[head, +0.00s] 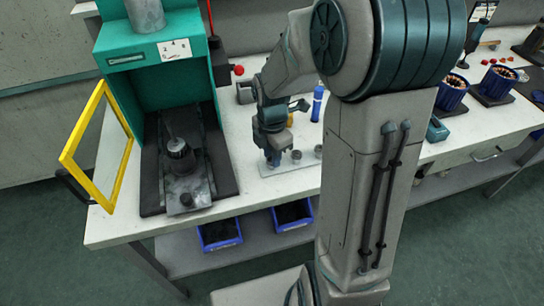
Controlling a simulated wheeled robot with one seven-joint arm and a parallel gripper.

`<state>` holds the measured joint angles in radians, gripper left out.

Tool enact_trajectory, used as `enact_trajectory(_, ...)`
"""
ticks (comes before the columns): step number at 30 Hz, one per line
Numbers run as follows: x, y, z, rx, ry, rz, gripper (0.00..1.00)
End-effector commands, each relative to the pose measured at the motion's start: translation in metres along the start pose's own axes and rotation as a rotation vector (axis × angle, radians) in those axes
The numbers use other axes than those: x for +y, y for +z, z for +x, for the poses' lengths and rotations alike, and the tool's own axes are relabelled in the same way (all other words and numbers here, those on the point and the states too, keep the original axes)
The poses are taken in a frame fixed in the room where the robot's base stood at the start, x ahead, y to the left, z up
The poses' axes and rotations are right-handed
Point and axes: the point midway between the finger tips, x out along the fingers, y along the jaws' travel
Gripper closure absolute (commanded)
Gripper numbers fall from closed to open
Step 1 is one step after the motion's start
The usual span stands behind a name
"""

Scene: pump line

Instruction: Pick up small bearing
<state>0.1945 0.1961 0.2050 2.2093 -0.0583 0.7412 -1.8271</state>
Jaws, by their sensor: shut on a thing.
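My gripper (273,158) points down at the left end of a pale plate (283,170) on the bench. Its fingers are shut on a small part there, which I take as the small bearing; the fingers hide nearly all of it. A grey ring-shaped part (295,155) stands on the plate just right of the fingers. Another grey ring-shaped part (318,150) stands further right, partly against my arm's edge. I cannot tell whether the held part is lifted off the plate.
A green press (160,75) with an open yellow guard frame (98,150) stands left, a dark motor-like part (180,155) on its bed. A blue bottle (317,103) stands behind the plate. Blue bins (220,235) sit below. Blue pots (452,92) are at right.

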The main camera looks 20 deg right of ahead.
Motion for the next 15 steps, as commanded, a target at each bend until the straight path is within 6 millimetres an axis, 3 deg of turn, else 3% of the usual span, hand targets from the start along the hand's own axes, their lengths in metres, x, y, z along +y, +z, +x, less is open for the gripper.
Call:
enact_trajectory(5,0.001,0.0,-0.009,-0.001,0.002,0.0,0.86)
enact_trajectory(11,0.001,0.0,-0.04,-0.003,0.006,0.001,0.86)
enact_trajectory(15,-0.022,0.017,-0.058,-0.003,0.004,0.007,0.86)
